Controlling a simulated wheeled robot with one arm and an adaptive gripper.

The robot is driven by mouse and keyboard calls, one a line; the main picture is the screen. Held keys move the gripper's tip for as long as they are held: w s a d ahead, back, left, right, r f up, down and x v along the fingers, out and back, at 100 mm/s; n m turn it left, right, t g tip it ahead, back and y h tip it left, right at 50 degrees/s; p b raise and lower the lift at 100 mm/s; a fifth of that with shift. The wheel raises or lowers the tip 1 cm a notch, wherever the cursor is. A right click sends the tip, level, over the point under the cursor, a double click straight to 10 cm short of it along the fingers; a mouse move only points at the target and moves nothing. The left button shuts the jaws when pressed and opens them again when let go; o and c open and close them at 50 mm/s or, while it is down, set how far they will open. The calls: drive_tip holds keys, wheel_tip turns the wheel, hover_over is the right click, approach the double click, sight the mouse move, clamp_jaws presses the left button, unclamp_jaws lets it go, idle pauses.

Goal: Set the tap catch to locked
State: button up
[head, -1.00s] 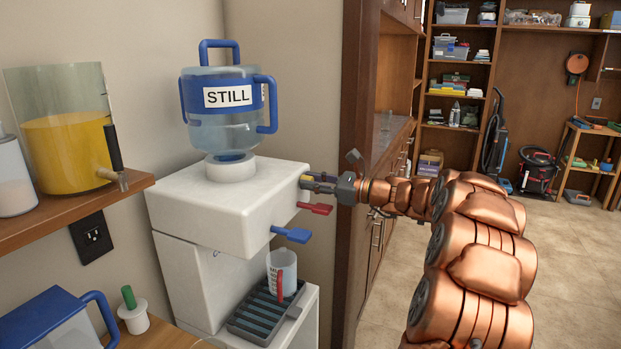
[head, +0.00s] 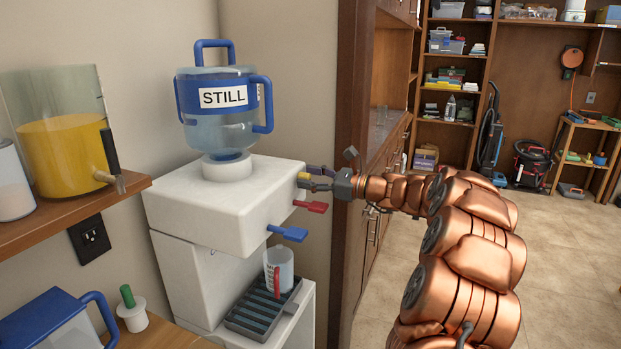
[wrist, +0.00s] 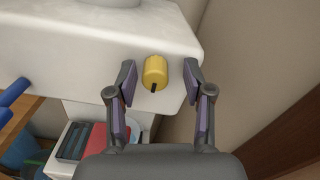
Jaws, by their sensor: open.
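The tap catch appears to be the yellow knob (wrist: 155,72) with a black mark, on the white dispenser's front face. In the wrist view the mark points down, slightly left. The knob also shows small in the head view (head: 303,177), partly hidden by my fingers. My gripper (head: 319,177) is open at the dispenser's right end. In the wrist view its two fingers (wrist: 159,76) stand on either side of the knob, with a gap visible on each side. Any lettering for locked or unlocked cannot be seen.
A red tap lever (head: 311,206) and a blue tap lever (head: 288,233) stick out beside the knob. A clear mug (head: 279,270) stands on the drip tray (head: 247,320) below. A bottle labelled STILL (head: 222,125) sits on the dispenser (head: 200,205). A wooden cabinet edge (head: 352,250) stands close behind my gripper.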

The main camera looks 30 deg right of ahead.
drive_tip(key=v, duration=1.2)
idle(0.6)
